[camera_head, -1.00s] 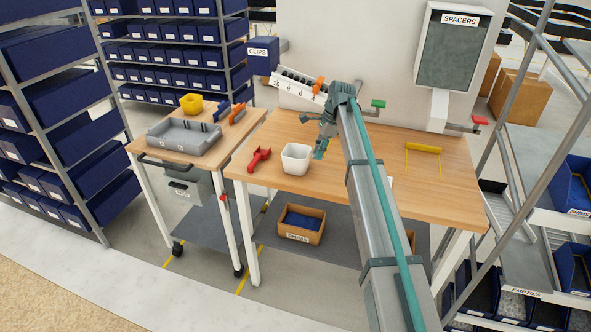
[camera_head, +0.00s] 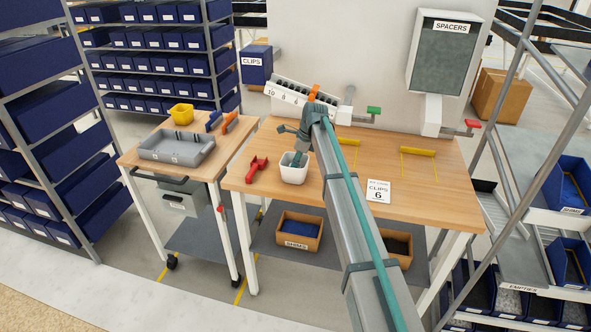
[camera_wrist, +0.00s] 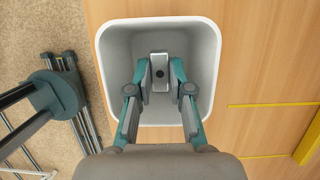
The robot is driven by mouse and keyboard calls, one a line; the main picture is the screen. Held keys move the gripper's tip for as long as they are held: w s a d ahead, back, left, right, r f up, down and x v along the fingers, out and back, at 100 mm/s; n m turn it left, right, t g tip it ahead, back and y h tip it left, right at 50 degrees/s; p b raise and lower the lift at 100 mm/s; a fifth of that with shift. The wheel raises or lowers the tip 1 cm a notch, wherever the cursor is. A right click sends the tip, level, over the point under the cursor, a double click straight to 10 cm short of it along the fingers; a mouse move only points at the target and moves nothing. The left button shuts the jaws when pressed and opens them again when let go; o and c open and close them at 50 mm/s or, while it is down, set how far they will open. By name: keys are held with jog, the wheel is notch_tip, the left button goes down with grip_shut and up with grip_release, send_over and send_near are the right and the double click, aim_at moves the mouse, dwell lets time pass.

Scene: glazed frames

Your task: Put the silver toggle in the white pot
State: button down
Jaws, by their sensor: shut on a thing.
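The white pot (camera_head: 293,175) stands on the wooden workbench, left of the bench's middle. In the wrist view its square rim (camera_wrist: 214,60) frames my fingers. My gripper (camera_wrist: 160,78) points down into the pot's mouth, with its fingertips near the middle of the opening. It is shut on the silver toggle (camera_wrist: 160,60), a small grey piece with a dark round spot, held between the two fingers. Whether the toggle touches the pot's floor I cannot tell. In the head view my gripper (camera_head: 299,160) hides the toggle.
A red scoop (camera_head: 256,168) lies left of the pot. A numbered rack (camera_head: 290,95) is behind. A grey tray (camera_head: 176,148) sits on the cart at left.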

jog(key=shift+f+p, duration=0.5)
jog(key=shift+f, duration=1.35)
jog(key=shift+f, duration=0.1)
jog(key=c, duration=1.1)
grip_release()
jog(key=shift+o, duration=0.2)
jog(key=b+v, duration=0.2)
jog(key=v, duration=1)
jog(key=shift+b, duration=0.4)
